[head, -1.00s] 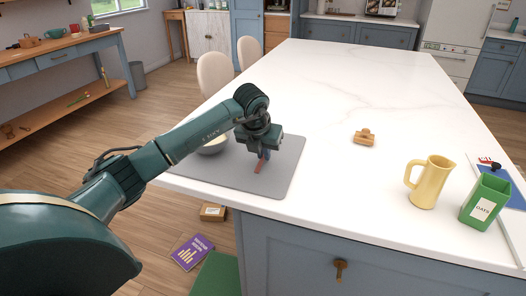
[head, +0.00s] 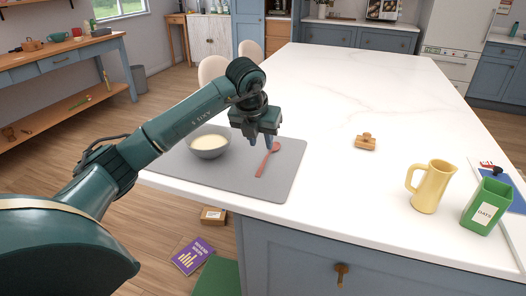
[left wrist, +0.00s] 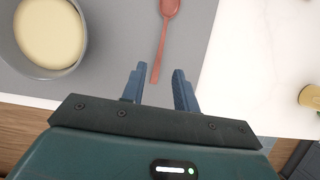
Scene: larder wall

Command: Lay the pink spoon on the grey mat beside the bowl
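The pink spoon (head: 267,160) lies flat on the grey mat (head: 228,179), to the right of the grey bowl (head: 209,144) and apart from it. The bowl holds something cream-coloured. In the left wrist view the spoon (left wrist: 163,35) lies beyond the fingers, its handle end reaching toward the gap between them. My left gripper (head: 257,146) is above the mat, over the upper part of the spoon. In the left wrist view the left gripper (left wrist: 160,88) has its fingers apart with nothing held between them. My right gripper is not in view.
A wooden object (head: 366,142), a yellow jug (head: 431,186) and a green oats container (head: 486,205) stand on the white counter (head: 330,190) to the right. The counter between mat and jug is clear.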

